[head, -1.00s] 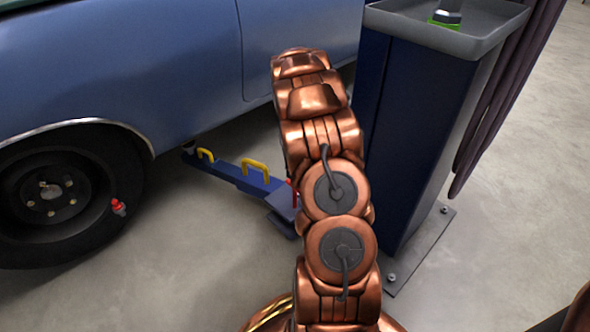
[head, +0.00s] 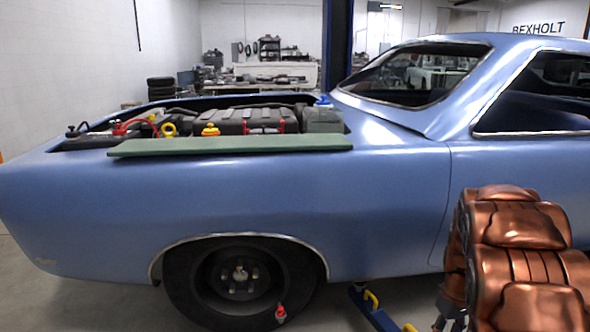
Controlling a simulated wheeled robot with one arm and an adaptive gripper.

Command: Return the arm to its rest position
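My copper arm is in the lower right of the head view, folded close in front of the blue car's door. A dark grey part with pale metal ends, which looks like part of my gripper (head: 452,308), shows at the arm's left edge near the bottom of the picture. The copper links cover the rest of it. I cannot tell whether it is open or shut, and no held object shows.
The blue car (head: 400,210) fills the middle, its engine bay open. A green fender cover (head: 230,145) lies along the fender edge. A red-topped valve piece (head: 280,314) shows at the front wheel (head: 238,278). A blue lift arm (head: 372,310) with yellow handles lies low beside my arm.

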